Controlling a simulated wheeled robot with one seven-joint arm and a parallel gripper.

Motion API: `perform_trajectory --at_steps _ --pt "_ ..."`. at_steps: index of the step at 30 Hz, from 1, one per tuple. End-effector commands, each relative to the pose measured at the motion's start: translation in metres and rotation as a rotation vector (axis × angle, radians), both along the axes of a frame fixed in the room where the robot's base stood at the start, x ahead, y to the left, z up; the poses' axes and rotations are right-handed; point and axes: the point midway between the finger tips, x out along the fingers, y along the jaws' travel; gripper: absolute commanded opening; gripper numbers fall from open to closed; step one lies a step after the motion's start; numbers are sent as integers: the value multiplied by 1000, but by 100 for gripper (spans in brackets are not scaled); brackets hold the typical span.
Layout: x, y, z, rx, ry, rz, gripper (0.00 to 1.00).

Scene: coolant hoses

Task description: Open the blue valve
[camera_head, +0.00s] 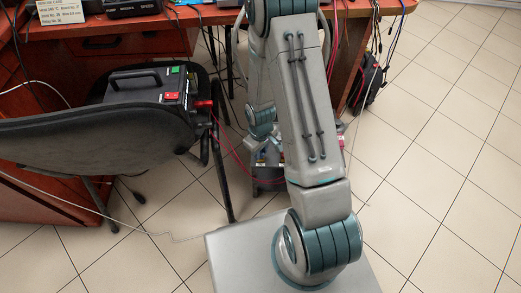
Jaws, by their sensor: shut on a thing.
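My arm rises from its base in the lower middle and bends back down behind its own upper link. Its wrist (263,118) shows to the left of that link, pointing down at a small dark unit (268,181) on the floor under the desk. My gripper's fingers are too small and too hidden by the arm to make out, so what they touch does not show. I cannot make out the blue valve. Thin red hoses (232,150) run from a black case (150,88) down toward the dark unit.
A dark grey chair (85,142) stands at the left, close to the black case. A reddish wooden desk (350,55) spans the back, with cables hanging down. The tiled floor (440,140) at the right is clear.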

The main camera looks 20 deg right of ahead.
Motion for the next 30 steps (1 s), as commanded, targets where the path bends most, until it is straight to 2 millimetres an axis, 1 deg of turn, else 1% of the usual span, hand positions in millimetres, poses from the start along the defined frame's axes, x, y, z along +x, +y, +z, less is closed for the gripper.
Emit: perform_trajectory --at_steps 2,3,4,5,13,17,20,27,30 --pt "1 1 0 1 -3 4 1" --pt "1 1 0 1 -3 4 32" --pt "1 1 0 1 -3 3 40" --pt "1 1 0 1 -3 3 45" --pt "0 0 1 0 -1 -1 45" --pt "1 -1 11 0 -2 -1 45" --pt "1 -1 29 0 -4 -1 45" --pt "1 1 86 1 -5 1 45" --pt "1 1 106 1 -5 1 45"
